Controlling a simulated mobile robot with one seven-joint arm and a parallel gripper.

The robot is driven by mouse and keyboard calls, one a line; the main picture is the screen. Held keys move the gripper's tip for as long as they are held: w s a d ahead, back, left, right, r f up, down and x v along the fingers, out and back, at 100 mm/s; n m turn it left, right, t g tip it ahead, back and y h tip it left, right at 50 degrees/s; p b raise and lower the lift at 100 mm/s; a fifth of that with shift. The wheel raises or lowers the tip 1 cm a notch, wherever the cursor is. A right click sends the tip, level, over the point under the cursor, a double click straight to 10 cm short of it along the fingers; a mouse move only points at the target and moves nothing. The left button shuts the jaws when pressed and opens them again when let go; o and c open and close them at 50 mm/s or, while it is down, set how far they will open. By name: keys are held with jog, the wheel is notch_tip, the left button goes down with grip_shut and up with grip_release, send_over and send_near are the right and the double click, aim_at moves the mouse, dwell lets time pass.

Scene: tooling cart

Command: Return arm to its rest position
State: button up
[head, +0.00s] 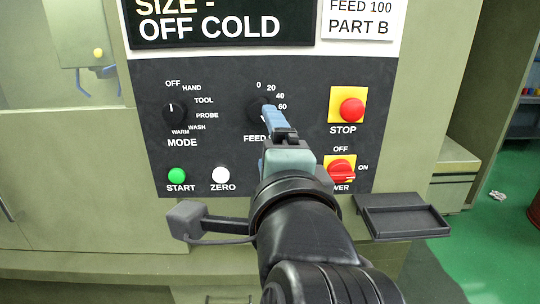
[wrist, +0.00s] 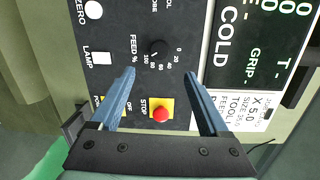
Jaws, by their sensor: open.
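My gripper (head: 272,114) reaches up over the machine's dark control panel (head: 225,155), in front of the feed knob (head: 256,108), and partly hides that knob and its label. In the wrist view my gripper (wrist: 159,74) has its two blue fingers wide apart, with nothing between them. The black feed knob (wrist: 157,48) shows beyond the fingertips, between their lines and apart from both. The red stop button (wrist: 160,114) shows between the fingers, lower in that view. How far the fingertips are from the panel is hard to tell.
The panel also has a mode knob (head: 172,112), a green start button (head: 177,175), a white zero button (head: 220,175), a red stop button (head: 351,110) and a red power switch (head: 341,170), partly hidden by my gripper. A dark tray (head: 402,222) juts out at lower right.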

jog(key=shift+s, duration=0.55)
jog(key=s+r+n+t+h, duration=0.1)
jog(key=s+r+n+t, duration=0.4)
jog(key=r+n, duration=0.4)
jog(key=s+a+r+n+t, duration=0.1)
jog(key=s+r+n+t, duration=0.4)
jog(key=r+n, duration=0.3)
jog(key=shift+s+a+r+n+h, duration=0.2)
jog(key=shift+r+n+h, duration=0.2)
jog(key=shift+r, duration=0.4)
jog(key=shift+f, duration=0.1)
